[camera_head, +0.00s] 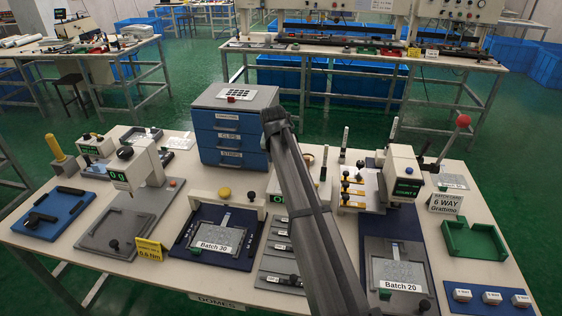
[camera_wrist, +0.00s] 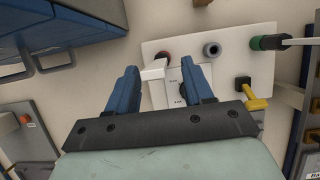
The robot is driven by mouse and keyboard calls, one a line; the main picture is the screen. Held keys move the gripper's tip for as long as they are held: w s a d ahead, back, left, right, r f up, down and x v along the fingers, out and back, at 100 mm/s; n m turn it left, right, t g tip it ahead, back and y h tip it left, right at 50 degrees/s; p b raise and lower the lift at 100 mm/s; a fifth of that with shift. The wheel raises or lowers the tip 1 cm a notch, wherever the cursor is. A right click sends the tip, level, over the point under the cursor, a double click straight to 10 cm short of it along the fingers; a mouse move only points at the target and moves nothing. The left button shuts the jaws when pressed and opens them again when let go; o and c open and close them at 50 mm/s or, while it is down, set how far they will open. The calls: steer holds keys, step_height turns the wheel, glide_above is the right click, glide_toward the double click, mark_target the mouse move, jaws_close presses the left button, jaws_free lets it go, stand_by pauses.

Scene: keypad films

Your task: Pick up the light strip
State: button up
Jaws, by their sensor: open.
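My gripper (camera_wrist: 162,80) shows in the wrist view with its two blue fingers apart, pointing down over a pale plate (camera_wrist: 222,80). A narrow white piece (camera_wrist: 154,70) with a dark red end lies between the fingers in the picture; I cannot tell whether it touches them. No part is clearly recognisable as the light strip. A drawer unit (camera_head: 234,128) with a front labelled STRIPS stands at the back of the table in the head view, its drawers shut. In the head view my arm hides the gripper and part of the table.
Blue drawer handles are close at upper left in the wrist view. A machine (camera_head: 402,175) and an empty green tray (camera_head: 474,241) stand right of my arm.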

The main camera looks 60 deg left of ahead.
steer(key=x, duration=0.4)
steer(key=shift+d+f, duration=0.1)
steer(key=shift+d, duration=0.05)
steer(key=shift+c, duration=0.2)
jaws_close()
